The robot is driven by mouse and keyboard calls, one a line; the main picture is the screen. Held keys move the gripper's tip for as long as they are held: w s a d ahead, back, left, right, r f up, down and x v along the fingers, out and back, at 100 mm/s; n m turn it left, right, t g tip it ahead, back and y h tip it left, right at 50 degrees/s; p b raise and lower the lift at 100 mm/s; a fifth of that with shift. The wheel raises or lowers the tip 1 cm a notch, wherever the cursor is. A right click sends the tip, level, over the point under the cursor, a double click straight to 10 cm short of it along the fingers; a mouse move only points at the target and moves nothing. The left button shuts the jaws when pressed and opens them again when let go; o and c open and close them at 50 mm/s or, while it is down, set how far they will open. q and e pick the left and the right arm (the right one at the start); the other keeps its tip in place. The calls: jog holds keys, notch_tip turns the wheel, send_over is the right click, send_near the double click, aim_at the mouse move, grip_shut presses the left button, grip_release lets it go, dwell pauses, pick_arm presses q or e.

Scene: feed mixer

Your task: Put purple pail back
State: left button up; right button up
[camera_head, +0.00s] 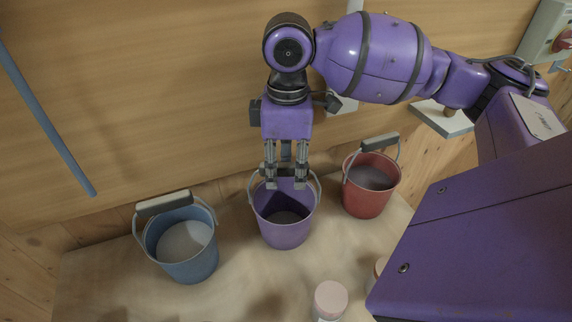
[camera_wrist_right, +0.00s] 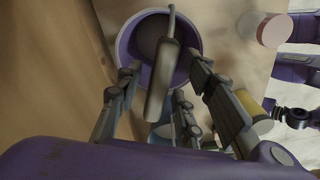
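The purple pail (camera_head: 286,232) stands upright on the pale bench top, between a blue pail and a red pail. Its handle is raised. My right gripper (camera_head: 286,183) points down over the pail's back rim. In the right wrist view, the pail (camera_wrist_right: 126,45) shows with its grey handle grip (camera_wrist_right: 163,80) between the spread fingers of my right gripper (camera_wrist_right: 163,78). Gaps show on both sides of the grip, so the gripper is open around it. The head view hides most of this grip behind the fingers.
The blue pail (camera_head: 190,262) stands at left and the red pail (camera_head: 368,198) at right, both with handles raised and pale contents. A pale-pink-topped jar (camera_head: 330,298) stands in front. A wooden wall (camera_head: 150,110) rises close behind, with a blue-grey bar (camera_head: 48,120).

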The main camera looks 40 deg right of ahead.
jog(key=shift+r, duration=0.15)
notch_tip(320, 180, up, 12)
jog(key=p, duration=0.1)
dwell(0.4)
